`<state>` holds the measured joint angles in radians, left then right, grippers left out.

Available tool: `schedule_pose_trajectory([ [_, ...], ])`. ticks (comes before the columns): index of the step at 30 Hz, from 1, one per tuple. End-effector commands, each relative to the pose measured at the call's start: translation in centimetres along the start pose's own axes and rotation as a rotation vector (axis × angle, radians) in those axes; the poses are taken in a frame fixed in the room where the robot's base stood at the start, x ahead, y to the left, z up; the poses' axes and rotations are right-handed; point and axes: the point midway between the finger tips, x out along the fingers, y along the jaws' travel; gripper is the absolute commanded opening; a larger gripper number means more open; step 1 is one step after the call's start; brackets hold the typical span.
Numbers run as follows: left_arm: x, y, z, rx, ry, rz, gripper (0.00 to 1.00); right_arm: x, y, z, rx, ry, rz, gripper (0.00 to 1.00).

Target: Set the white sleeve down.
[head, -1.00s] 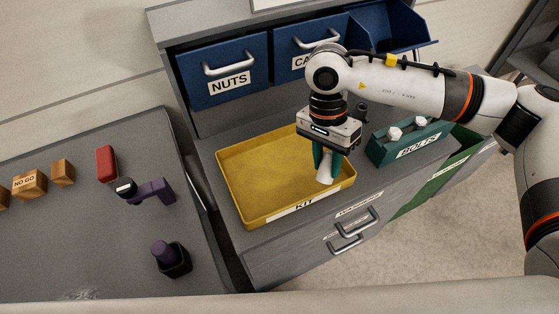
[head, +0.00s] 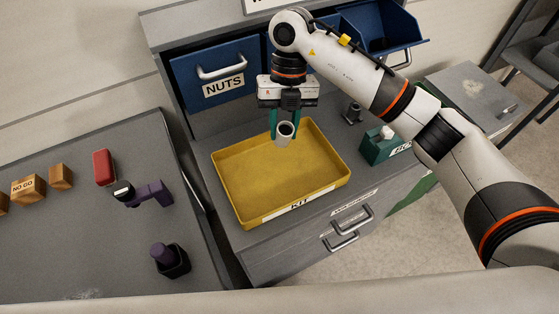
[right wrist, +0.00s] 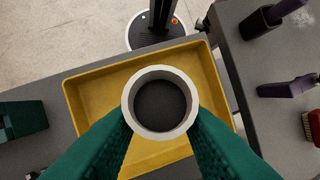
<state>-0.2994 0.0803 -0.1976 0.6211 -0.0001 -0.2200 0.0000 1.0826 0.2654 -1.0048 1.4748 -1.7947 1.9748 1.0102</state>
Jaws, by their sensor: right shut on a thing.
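The white sleeve (head: 283,138) is a short hollow tube. My right gripper (head: 286,121) is shut on it between green fingers and holds it over the back part of the yellow tray (head: 237,212) labelled KIT. In the head view the sleeve is tilted, with its open end showing. In the right wrist view I look at the round end of the sleeve (right wrist: 160,71), with a dark inside and the yellow tray (right wrist: 85,100) beyond it. The tray looks empty in the head view. My left gripper is not in view.
Blue bins, one labelled NUTS (head: 225,85), stand behind the tray. A green bolts box (head: 378,150) and a small dark fixture (head: 353,113) are to its right.

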Motion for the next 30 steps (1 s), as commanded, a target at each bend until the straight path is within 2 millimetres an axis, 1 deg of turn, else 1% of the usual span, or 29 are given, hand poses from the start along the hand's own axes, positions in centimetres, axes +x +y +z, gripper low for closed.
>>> schedule_pose_trajectory([
  [1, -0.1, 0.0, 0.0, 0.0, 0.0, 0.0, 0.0, 0.0, 0.2, -0.3, 0.116, -0.01, -0.032, 0.09],
  [3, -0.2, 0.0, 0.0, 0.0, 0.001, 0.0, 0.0, 0.0, 0.5, -0.8, 0.294, -0.022, -0.079, 0.09],
  [10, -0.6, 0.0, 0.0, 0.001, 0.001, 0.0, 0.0, 0.7, 2.3, -2.4, 0.885, -0.062, -0.277, 0.09],
  [13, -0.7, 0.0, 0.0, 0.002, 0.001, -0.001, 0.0, 1.2, 3.4, -2.9, 1.106, -0.074, -0.365, 0.09],
  [15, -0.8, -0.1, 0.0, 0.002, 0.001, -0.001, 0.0, 1.8, 4.5, -3.3, 1.285, -0.078, -0.445, 0.09],
  [18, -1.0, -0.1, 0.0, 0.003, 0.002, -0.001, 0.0, 2.6, 5.8, -3.7, 1.497, -0.084, -0.552, 0.09],
  [21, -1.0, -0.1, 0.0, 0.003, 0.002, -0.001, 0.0, 3.3, 6.9, -4.0, 1.64, -0.085, -0.632, 0.09],
  [24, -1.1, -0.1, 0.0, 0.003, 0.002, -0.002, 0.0, 3.7, 7.5, -4.2, 1.719, -0.084, -0.679, 0.09],
  [26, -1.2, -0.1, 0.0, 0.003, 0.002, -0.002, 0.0, 4.1, 7.7, -4.3, 1.746, -0.084, -0.693, 0.09],
  [29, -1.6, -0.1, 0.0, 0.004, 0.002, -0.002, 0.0, 5.5, 7.9, -4.7, 1.762, -0.088, -0.7, 0.09],
  [30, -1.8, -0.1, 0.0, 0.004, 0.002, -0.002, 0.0, 6.3, 8.0, -4.8, 1.764, -0.087, -0.699, 0.09],
])
